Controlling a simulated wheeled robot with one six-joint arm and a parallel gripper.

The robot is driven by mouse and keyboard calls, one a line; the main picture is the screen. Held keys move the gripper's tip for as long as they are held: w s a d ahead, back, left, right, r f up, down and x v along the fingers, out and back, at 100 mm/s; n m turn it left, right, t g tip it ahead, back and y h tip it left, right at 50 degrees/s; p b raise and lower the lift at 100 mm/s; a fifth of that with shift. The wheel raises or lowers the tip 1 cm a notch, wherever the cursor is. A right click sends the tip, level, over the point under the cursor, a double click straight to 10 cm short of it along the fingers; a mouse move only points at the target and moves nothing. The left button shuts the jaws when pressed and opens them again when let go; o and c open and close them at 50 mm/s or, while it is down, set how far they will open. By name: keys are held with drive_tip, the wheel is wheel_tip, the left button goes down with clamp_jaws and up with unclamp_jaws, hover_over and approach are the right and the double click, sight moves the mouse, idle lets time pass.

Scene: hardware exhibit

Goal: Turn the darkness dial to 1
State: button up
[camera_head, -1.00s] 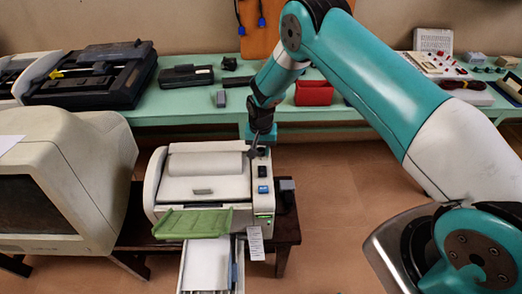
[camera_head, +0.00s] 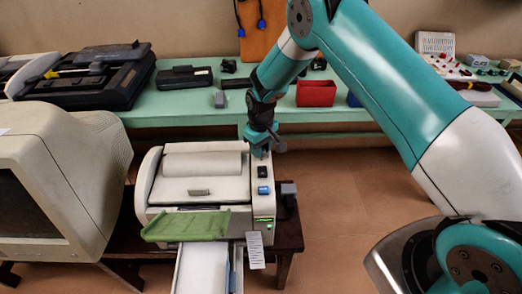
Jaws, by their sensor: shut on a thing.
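A beige copier-like machine (camera_head: 190,186) stands on a dark wooden table, with a control panel (camera_head: 264,207) along its right side. My gripper (camera_head: 261,152) points down onto the far end of that panel and is shut on the darkness dial there. The dial is hidden by the fingers, so its number and pointer cannot be read. Nearer on the panel are a dark button (camera_head: 262,171), a blue button (camera_head: 263,189) and a small green-lit display (camera_head: 263,221).
A green tray (camera_head: 186,226) and a white paper tray (camera_head: 202,268) stick out in front. A beige monitor (camera_head: 50,185) stands close on the left. A green bench (camera_head: 200,115) behind holds a red bin (camera_head: 316,93). Open floor lies to the right.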

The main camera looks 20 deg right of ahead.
drive_tip(key=shift+n, duration=0.5)
drive_tip(key=o, duration=0.9)
drive_tip(key=shift+o, duration=0.2)
drive_tip(key=shift+r, duration=0.1)
wheel_tip(320, 180, up, 17)
drive_tip(key=b, duration=0.3)
drive_tip(key=shift+r, duration=0.15)
